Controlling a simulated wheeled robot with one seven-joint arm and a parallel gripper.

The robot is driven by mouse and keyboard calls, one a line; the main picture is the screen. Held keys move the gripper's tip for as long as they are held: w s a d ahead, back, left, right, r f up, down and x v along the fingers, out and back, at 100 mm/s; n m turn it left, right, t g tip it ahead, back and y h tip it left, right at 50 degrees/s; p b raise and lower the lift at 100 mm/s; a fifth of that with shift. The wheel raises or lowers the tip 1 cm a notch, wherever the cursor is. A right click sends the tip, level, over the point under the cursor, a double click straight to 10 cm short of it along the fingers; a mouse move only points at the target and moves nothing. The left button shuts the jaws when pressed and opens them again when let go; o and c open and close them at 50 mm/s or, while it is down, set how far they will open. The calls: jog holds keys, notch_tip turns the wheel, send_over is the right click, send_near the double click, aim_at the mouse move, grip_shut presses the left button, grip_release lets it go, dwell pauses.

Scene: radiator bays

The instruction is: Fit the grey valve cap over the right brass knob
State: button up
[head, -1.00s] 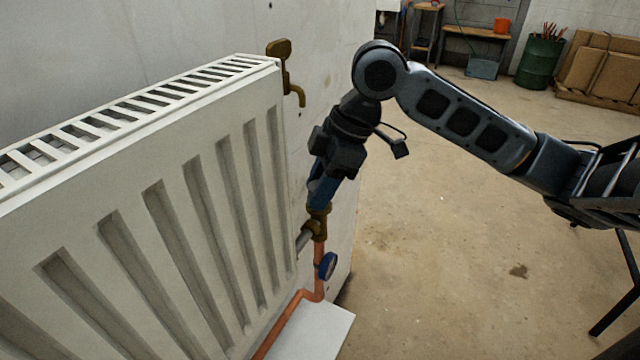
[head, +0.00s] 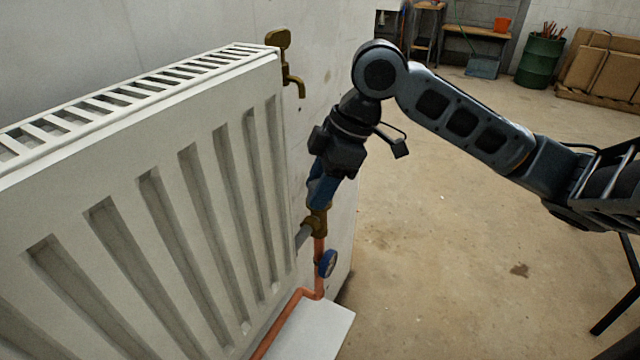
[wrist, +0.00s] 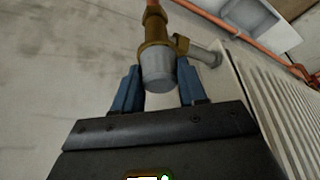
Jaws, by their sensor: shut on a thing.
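The grey valve cap (wrist: 158,70) is between the two blue fingers of my gripper (wrist: 158,84) in the wrist view. My gripper is shut on it. The cap lines up with the brass valve (wrist: 154,30), and its rim meets the brass; the knob itself is hidden. How far the cap sits over it I cannot tell. In the head view my gripper (head: 320,192) points down at the brass valve (head: 317,224) by the radiator's right lower side. The cap is mostly hidden there by the fingers.
The white radiator (head: 140,200) stands close on the left. A copper pipe (head: 290,305) with a blue round gauge (head: 327,263) runs below the valve. A brass tap-like fitting (head: 285,60) is at the radiator's top corner. The floor at right is open.

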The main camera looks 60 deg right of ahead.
jog(key=o, duration=1.2)
jog(key=shift+o, duration=0.2)
jog(key=o, duration=0.4)
jog(key=shift+r, duration=0.15)
jog(key=shift+r+p, duration=1.8)
jog(key=shift+r, duration=0.5)
jog(key=shift+s+f, duration=0.1)
